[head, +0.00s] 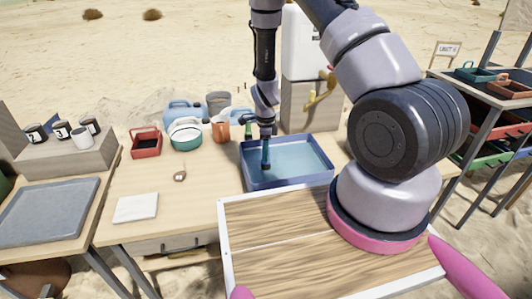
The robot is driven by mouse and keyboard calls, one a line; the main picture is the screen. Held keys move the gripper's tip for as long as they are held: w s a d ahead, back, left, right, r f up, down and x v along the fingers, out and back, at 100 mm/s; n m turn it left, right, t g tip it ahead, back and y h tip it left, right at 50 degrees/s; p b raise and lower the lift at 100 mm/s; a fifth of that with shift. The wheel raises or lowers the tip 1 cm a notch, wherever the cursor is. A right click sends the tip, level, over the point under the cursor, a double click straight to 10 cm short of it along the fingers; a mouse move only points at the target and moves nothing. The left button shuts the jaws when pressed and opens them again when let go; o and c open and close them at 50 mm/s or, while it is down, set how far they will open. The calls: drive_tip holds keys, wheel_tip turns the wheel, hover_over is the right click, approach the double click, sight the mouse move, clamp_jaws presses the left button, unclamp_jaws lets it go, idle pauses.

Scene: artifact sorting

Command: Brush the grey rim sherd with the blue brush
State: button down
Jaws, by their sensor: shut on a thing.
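My gripper (266,135) points straight down over the blue basin (287,183) at the back middle of the table. It is shut on a slim dark-blue upright thing, which looks like the blue brush (266,156). The brush's lower end hangs inside the basin's outline, near its left side; I cannot tell whether it touches the pale blue water. A small brown object (180,176) lies on the wooden table left of the basin, too small to name surely. I cannot make out a grey rim sherd for certain.
A white cloth (136,207) lies at the table's front left. A red tray (146,143), a green-and-white round tub (185,134) and an orange-brown cup (220,131) stand along the back. A grey tray (48,210) is on the left table. Bare tabletop lies between cloth and basin.

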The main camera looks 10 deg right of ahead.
drive_tip(key=shift+w, duration=0.9)
drive_tip(key=shift+s+f, duration=0.1)
drive_tip(key=shift+s, duration=1.2)
drive_tip(key=shift+w, duration=1.3)
drive_tip(key=shift+s, duration=1.3)
drive_tip(key=shift+w, duration=1.3)
drive_tip(key=shift+s, duration=1.25)
drive_tip(key=shift+w, duration=0.1)
